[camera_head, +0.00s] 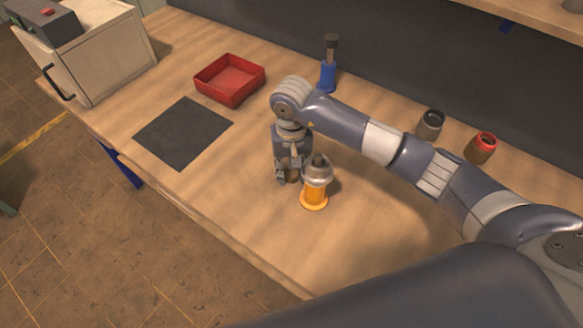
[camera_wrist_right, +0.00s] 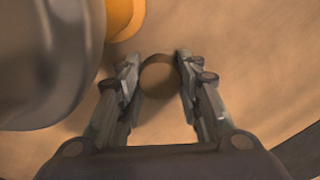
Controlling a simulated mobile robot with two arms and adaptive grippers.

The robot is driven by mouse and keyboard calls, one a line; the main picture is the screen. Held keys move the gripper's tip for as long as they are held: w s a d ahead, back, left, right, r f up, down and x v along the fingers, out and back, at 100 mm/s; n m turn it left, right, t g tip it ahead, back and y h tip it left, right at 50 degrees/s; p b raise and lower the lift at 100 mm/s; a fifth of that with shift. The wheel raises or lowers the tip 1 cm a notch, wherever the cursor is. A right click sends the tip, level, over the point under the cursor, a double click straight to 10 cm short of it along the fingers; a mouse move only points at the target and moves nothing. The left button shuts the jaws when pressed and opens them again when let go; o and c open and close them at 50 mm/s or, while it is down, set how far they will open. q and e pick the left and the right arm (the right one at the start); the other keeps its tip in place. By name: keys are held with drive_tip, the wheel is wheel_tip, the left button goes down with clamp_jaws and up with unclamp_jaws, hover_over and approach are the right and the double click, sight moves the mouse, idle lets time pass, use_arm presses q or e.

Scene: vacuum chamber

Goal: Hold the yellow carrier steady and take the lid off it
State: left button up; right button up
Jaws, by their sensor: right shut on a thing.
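The yellow carrier (camera_head: 314,197) stands upright on the bench. In the right wrist view, the yellow carrier (camera_wrist_right: 122,16) shows at the top, partly hidden by a large blurred grey round part. My right gripper (camera_head: 289,178) points down just left of the carrier. In the wrist view its fingers (camera_wrist_right: 160,75) are on either side of a small brown round thing (camera_wrist_right: 158,80) and shut on it. My left gripper is out of view.
Two small containers, one dark-topped (camera_head: 430,124) and one red-topped (camera_head: 481,148), stand behind my right arm. The bench front left is clear.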

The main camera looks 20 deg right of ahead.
sight(292, 171)
drive_tip(key=shift+f, duration=0.1)
drive_tip(key=shift+f, duration=0.1)
drive_tip(key=o, duration=1.2)
drive_tip(key=shift+r, duration=0.4)
drive_tip(key=shift+r+b, duration=1.2)
drive_tip(key=shift+r, duration=4.65)
